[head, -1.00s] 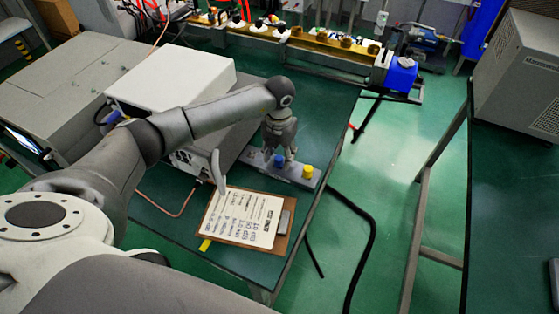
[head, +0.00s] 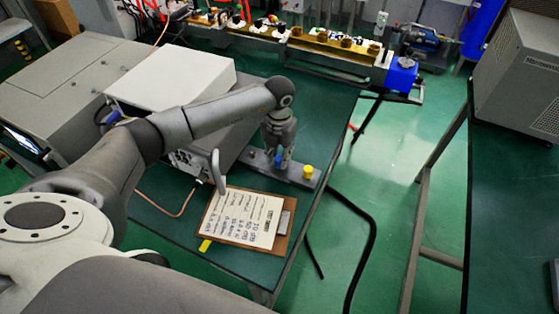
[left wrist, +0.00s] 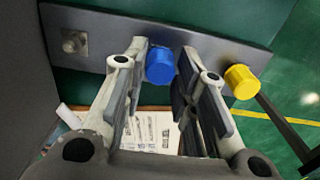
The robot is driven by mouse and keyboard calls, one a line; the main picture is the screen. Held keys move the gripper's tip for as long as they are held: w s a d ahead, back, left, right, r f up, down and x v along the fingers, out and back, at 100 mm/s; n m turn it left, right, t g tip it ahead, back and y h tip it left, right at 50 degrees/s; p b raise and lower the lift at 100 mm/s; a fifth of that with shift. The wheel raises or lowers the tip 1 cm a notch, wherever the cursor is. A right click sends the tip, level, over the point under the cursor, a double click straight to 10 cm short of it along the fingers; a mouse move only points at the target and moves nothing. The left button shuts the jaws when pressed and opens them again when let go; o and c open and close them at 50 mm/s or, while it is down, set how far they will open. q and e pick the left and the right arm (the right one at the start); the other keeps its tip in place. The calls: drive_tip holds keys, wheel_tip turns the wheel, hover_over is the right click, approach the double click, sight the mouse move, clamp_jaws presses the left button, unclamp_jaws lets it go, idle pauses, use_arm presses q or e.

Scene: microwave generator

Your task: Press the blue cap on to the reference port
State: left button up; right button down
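In the left wrist view the finger pads appear to touch both sides of the cap. A bare metal port (left wrist: 72,42) stands on a light square plate at the bar's left end. No label shows which port is the reference port. A yellow cap (left wrist: 240,82) sits at the right end. My right gripper is not in view.
A clipboard with paper (head: 245,218) lies in front of the bar, with a grey handle-like piece (head: 217,172) above it. A white-topped instrument box (head: 170,80) stands behind left. The green table (head: 320,125) is clear behind the bar; its right edge is close.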

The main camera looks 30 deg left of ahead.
sight(279, 158)
use_arm(q)
clamp_jaws()
drive_tip(key=shift+r, duration=0.1)
drive_tip(key=shift+r+p, duration=2.05)
drive_tip(key=shift+r, duration=0.85)
